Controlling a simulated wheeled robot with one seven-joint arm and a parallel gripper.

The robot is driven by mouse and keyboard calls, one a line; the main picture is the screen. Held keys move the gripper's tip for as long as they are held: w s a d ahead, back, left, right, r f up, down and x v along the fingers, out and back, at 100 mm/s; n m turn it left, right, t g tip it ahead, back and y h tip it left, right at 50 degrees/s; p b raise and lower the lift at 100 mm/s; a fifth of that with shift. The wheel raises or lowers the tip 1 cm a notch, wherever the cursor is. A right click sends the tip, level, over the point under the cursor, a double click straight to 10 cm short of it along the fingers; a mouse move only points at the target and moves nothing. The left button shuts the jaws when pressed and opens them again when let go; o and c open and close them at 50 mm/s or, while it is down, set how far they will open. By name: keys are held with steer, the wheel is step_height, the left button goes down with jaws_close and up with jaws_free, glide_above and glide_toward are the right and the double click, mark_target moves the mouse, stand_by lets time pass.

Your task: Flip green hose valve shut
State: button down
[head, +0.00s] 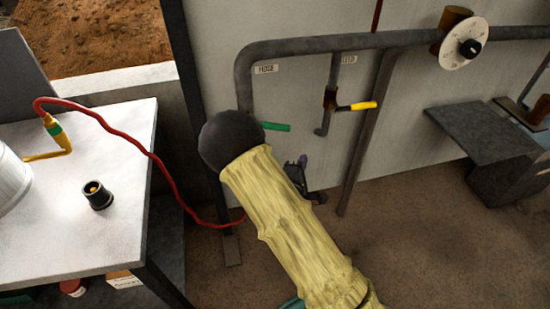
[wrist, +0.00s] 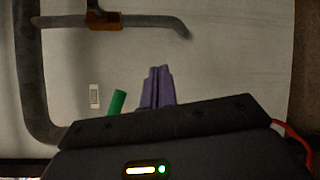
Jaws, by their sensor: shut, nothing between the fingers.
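The green hose valve handle (head: 277,127) sticks out to the right from behind my arm's dark joint in the head view. Its valve body is hidden there. In the wrist view the green handle (wrist: 117,102) stands just left of my gripper's purple fingers, with a small gap between them in the picture. My gripper (head: 303,161) shows in the head view below and right of the handle, mostly hidden by my yellow arm link. In the wrist view my gripper (wrist: 158,72) has its fingers together, with nothing between them. Contact with the handle cannot be seen.
A HOSE label (head: 266,69) is on the panel below the grey pipe (head: 330,42). A yellow-handled valve (head: 357,106) is on the branch to the right, and a white dial (head: 463,44) is farther right. A white table (head: 130,135) with a red hose (head: 155,165) stands left.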

mark_target(268, 126)
steer(key=s+a+f+n+t+y+b, duration=0.2)
steer(key=a+n+t+y+b, duration=0.1)
steer(key=n, duration=0.4)
steer(key=s+a+f+n+t+y+b, duration=0.2)
steer(key=s+a+n+t+b, duration=0.1)
steer(key=a+n, duration=0.3)
steer(key=shift+s+f+n+t+y, duration=0.3)
steer(key=shift+n+t+y, duration=0.1)
steer(key=shift+t, duration=0.5)
steer(key=shift+a, duration=0.1)
steer(key=shift+w, duration=0.1)
steer(key=s+r+x, duration=0.1)
steer(key=r+x, duration=0.1)
steer(key=x, duration=1)
steer(key=shift+w+d+r+b, duration=0.25)
steer(key=shift+d+b, duration=0.2)
steer(key=shift+d, duration=0.25)
steer(key=shift+r, duration=0.1)
